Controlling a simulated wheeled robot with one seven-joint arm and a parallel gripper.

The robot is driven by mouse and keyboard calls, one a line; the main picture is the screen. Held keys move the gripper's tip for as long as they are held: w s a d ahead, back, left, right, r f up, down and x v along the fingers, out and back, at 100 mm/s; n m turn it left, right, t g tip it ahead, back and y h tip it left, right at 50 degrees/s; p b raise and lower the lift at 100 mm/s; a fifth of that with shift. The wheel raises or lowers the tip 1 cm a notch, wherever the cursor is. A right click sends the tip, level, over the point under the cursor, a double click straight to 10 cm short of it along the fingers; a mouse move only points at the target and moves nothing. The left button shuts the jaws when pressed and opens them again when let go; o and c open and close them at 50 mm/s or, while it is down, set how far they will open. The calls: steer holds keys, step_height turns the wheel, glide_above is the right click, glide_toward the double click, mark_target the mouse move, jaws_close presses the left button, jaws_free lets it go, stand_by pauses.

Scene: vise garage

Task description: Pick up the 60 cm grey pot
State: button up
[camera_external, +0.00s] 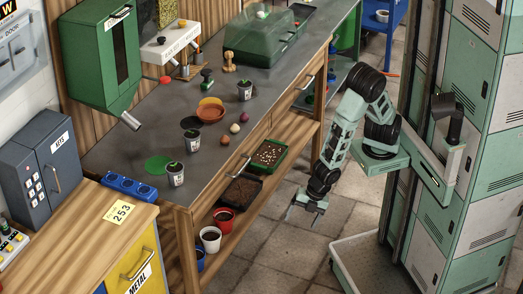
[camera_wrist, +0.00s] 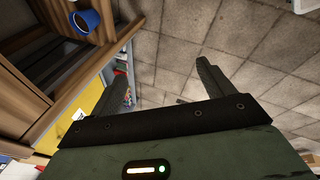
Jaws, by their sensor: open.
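Several small whitish-grey pots with seedlings and dark print stand upright on the grey bench top (camera_external: 215,112) in the external view. One pot (camera_external: 176,179) is near the front edge, one (camera_external: 193,144) is behind it, and one (camera_external: 244,94) is farther back. The print is too small to read, so I cannot tell which is the 60 cm one. My gripper (camera_external: 305,206) hangs low over the floor, right of the bench and apart from the pots. In the wrist view my gripper (camera_wrist: 164,68) is open and empty, with tiles beyond its fingers.
The lower shelf holds a red pot (camera_external: 223,219), a white pot (camera_external: 211,239) and a blue pot (camera_wrist: 86,23). Terracotta saucers (camera_external: 210,112), small bulbs and a green-lidded propagator (camera_external: 260,42) are on the bench. Lockers (camera_external: 493,125) stand at right; tiled floor is free between.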

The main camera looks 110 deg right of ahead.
steer(key=w+d+r+n+t+h+p, duration=0.2)
steer(key=w+d+r+n+t+p, duration=0.15)
steer(key=w+d, duration=0.3)
steer(key=w+d+r+n+t+h+p, duration=0.1)
steer(key=w+d+r+n+t+p, duration=0.25)
steer(key=w+r+n, duration=0.35)
steer(key=w+d+r+n+t+h+p, duration=0.1)
steer(key=w+d+r+n+t+p, duration=0.35)
steer(key=r, duration=0.55)
steer(key=n+h+p, duration=0.1)
steer(key=n+h, duration=0.1)
steer(key=h, duration=0.2)
glide_toward(186, 133)
steer(key=p+x, duration=0.1)
steer(key=x, duration=0.3)
steer(key=shift+p, duration=0.35)
steer(key=shift+f+p+x, duration=0.15)
steer(key=shift+p+x, duration=0.2)
steer(key=shift+x, duration=1.1)
steer(key=shift+f+p+x, duration=0.1)
steer(key=shift+p+x, duration=0.25)
steer(key=shift+x, duration=1.15)
steer(key=shift+a, duration=0.15)
steer(key=c, duration=1.1)
